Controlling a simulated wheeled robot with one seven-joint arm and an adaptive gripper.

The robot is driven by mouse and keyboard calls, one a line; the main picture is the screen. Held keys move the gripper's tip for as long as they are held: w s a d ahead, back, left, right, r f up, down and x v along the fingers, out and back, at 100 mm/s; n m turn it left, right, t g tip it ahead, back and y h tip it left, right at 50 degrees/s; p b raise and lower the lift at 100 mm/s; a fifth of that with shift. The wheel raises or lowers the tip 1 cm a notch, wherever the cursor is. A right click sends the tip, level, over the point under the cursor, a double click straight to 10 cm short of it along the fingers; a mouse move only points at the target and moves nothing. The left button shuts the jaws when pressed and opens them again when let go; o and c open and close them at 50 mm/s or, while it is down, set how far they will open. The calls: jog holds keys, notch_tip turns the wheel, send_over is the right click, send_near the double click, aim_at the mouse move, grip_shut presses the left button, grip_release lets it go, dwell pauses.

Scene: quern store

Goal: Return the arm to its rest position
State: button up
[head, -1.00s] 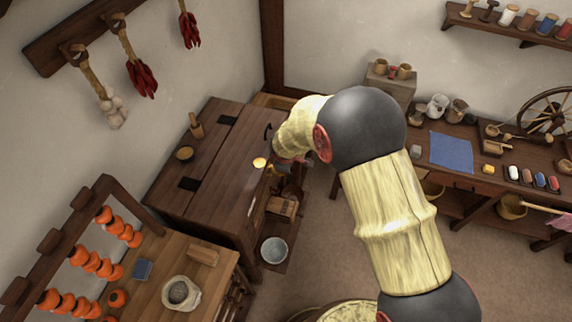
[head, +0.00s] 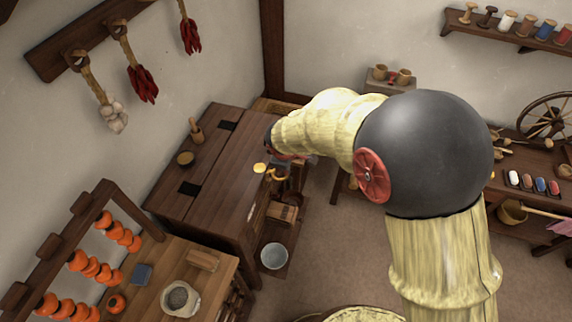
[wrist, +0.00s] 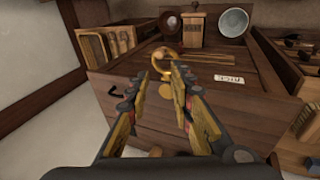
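My arm reaches across the head view from the lower right, with its forward end over the right edge of a dark wooden chest (head: 215,165). My gripper (wrist: 161,80) shows in the wrist view with its two fingers apart and nothing held between them. A brass disc and a brass ring (wrist: 163,60) show beyond the fingertips, apart from them as far as I can tell. In the head view the gripper is mostly hidden behind my forearm.
A grey metal bowl (head: 274,256) and a wooden box (head: 282,212) are by the chest. A work table (head: 545,160) with a spinning wheel is at right. Floor between is clear.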

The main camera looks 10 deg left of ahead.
dwell(0.6)
jog(key=s+d+r+m+b, duration=0.3)
jog(key=s+d+m+b, duration=0.5)
jog(key=s+d, duration=0.4)
jog(key=s+d+r+m+t+b, duration=0.1)
jog(key=s+d+r+m+b, duration=0.3)
jog(key=s+d+m+b, duration=0.5)
jog(key=s+d, duration=0.3)
jog(key=d, duration=0.8)
jog(key=shift+s+h+b, duration=0.35)
jog(key=shift+s+h, duration=0.05)
